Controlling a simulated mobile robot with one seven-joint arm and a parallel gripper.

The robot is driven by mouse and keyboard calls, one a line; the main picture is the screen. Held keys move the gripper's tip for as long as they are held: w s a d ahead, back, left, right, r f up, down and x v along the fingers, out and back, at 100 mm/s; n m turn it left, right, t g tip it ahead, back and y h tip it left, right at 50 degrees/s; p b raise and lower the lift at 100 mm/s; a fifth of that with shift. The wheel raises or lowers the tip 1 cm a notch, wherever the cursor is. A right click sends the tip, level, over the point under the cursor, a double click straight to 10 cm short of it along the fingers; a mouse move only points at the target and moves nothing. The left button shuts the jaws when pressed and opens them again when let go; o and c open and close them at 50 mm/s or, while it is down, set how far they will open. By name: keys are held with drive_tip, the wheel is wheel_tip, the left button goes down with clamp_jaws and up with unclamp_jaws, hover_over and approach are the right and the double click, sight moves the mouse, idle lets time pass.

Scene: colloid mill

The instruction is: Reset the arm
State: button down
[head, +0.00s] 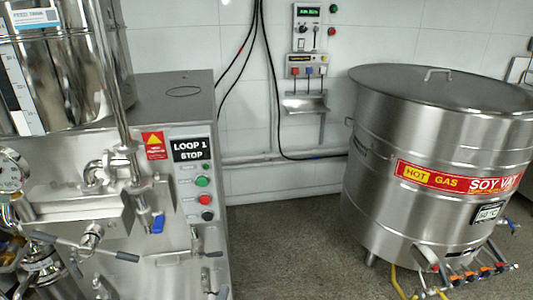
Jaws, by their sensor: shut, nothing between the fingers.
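Neither my arm nor my gripper shows in the head view. The steel mill cabinet (172,105) stands at the left, with a "LOOP 1 STOP" label (191,150) on its front. Below the label are a green button (202,182), a red button (205,200) and a dark button (207,216). Steel pipes, lever handles (124,256) and a blue-handled valve (157,223) sit in front of the cabinet at the lower left.
A large lidded steel soy vat (440,150) stands at the right, with valves and a yellow hose (397,283) at its base. A wall control box (307,30) and black cables hang behind. The grey floor (285,235) between cabinet and vat is clear.

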drive_tip(key=w+d+r+m+g+h, duration=0.2)
drive_tip(key=d+r+m+g+h, duration=0.3)
drive_tip(key=d+r, duration=0.4)
drive_tip(key=w+d+r+m+g+h, duration=0.3)
drive_tip(key=d+r+m+g+h, duration=0.3)
drive_tip(key=r, duration=0.5)
drive_tip(key=s+d+r+m+g+y, duration=0.6)
drive_tip(key=s+d+r, duration=0.3)
drive_tip(key=d+r, duration=0.45)
drive_tip(key=s+d+r+m+t+y, duration=0.1)
drive_tip(key=s+r+m+t+y, duration=0.1)
drive_tip(key=s+r+y, duration=0.35)
drive_tip(key=s+d+r+m+t+y, duration=0.1)
drive_tip(key=s+r+t+y, duration=0.1)
drive_tip(key=s+r, duration=0.7)
wheel_tip(320, 180, up, 26)
drive_tip(key=s+p, duration=0.2)
drive_tip(key=p, duration=2.6)
drive_tip(key=shift+s+a, duration=0.15)
drive_tip(key=shift+a, duration=0.1)
drive_tip(key=shift+r, duration=0.1)
